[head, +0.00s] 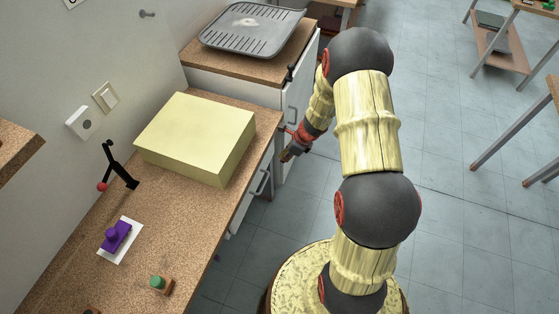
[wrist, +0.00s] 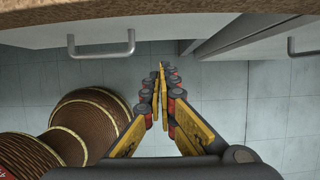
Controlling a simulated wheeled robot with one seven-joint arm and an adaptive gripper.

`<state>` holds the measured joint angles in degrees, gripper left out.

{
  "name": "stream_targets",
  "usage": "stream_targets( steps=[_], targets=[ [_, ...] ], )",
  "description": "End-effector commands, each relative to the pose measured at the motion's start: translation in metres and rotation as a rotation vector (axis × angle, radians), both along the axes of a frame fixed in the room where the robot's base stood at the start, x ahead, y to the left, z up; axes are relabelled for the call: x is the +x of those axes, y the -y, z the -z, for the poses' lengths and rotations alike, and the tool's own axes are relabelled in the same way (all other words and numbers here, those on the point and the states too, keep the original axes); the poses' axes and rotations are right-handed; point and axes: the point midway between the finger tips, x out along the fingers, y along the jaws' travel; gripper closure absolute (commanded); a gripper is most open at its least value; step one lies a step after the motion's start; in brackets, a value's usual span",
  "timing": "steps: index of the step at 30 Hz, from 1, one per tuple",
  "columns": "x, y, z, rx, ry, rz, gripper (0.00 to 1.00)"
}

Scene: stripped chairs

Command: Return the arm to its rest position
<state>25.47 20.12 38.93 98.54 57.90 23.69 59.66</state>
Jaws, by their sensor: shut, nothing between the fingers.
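My gripper (head: 291,153) hangs beside the counter's front edge in the head view, near the drawer fronts. In the wrist view my gripper (wrist: 162,72) has its two yellow-sided fingers together at the tips, with nothing between them. It points toward the tiled floor, close to a white drawer front with a metal handle (wrist: 102,52). My arm is bent in the head view, rising from my base and folding down toward the counter.
The counter (head: 190,250) holds a pale yellow box (head: 195,135), a purple object (head: 115,236) on a white card, a green-topped piece (head: 158,283) and a black lever with a red ball (head: 103,186). A grey tray (head: 250,28) lies on the farther counter. Open floor (head: 450,130) is on the right.

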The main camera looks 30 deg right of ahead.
Motion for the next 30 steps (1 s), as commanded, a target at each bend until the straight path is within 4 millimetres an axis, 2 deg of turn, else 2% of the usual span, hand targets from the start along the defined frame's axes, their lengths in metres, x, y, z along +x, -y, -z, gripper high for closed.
stream_targets(
  steps=[1,3,10,20,25,27,30],
  targets=[
    [-0.004,0.003,-0.013,0.000,-0.002,0.001,1.00],
    [-0.008,0.006,-0.025,0.001,-0.001,0.001,1.00],
    [-0.016,0.012,-0.048,0.001,-0.002,0.000,1.00],
    [-0.017,0.013,-0.051,0.000,-0.002,-0.005,1.00],
    [-0.019,0.008,-0.051,-0.013,0.018,-0.111,1.00],
    [-0.029,0.000,-0.050,-0.016,0.021,-0.219,1.00],
    [-0.057,-0.016,-0.047,-0.012,0.015,-0.415,1.00]
  ],
)
